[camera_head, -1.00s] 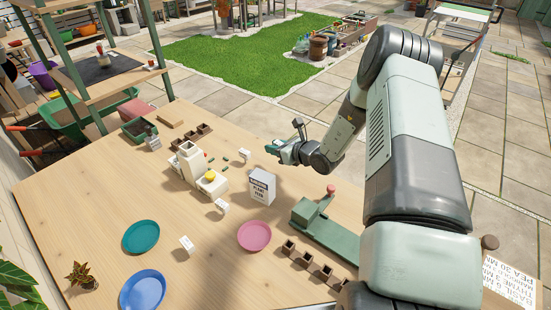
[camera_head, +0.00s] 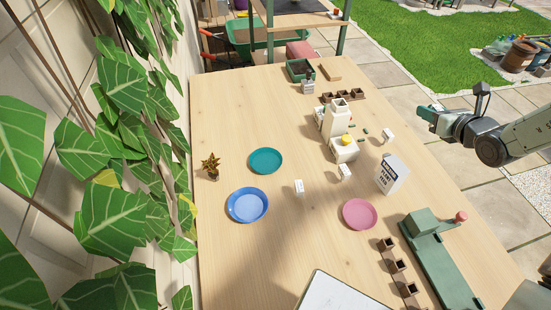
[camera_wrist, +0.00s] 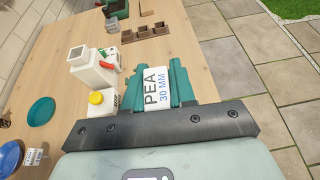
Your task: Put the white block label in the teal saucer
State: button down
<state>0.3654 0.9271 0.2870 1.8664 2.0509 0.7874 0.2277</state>
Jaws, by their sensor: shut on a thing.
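The teal saucer (camera_head: 266,161) lies empty on the left part of the table, behind the blue saucer; it also shows in the wrist view (camera_wrist: 41,111). My gripper (camera_head: 428,113) is beyond the table's right edge, raised, well to the right of the teal saucer. In the wrist view its teal fingers (camera_wrist: 158,87) are shut on a white block label (camera_wrist: 155,91) reading "PEA 30 MM". The head view does not clearly show the held label. Other white block labels stand on the table, at the middle (camera_head: 299,187), near the white machine (camera_head: 345,172) and at the right edge (camera_head: 388,136).
A blue saucer (camera_head: 247,205) and pink saucer (camera_head: 359,214) lie nearer. A white machine with a yellow knob (camera_head: 341,145), a seed packet (camera_head: 391,174) and a green tool (camera_head: 436,262) stand to the right. Table around the teal saucer is clear.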

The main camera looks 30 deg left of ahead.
jog(key=s+a+n+g+y, duration=0.2)
jog(key=s+a, duration=0.2)
jog(key=a, duration=0.6)
jog(key=s+a+n+g+y, duration=0.1)
jog(key=s+a+n+g, duration=0.2)
jog(key=a, duration=0.6)
jog(key=n+g+y, duration=0.1)
jog(key=n+g, duration=0.4)
send_over(272, 165)
notch_tip(272, 165, down, 11)
jog(key=shift+d+r, duration=0.1)
jog(key=shift+r, duration=0.05)
jog(key=shift+y, duration=0.3)
jog(key=shift+f, duration=2.1)
jog(key=shift+f, duration=0.3)
jog(key=shift+f, duration=0.35)
jog(key=c, duration=0.9)
grip_release()
jog(key=shift+c, duration=0.2)
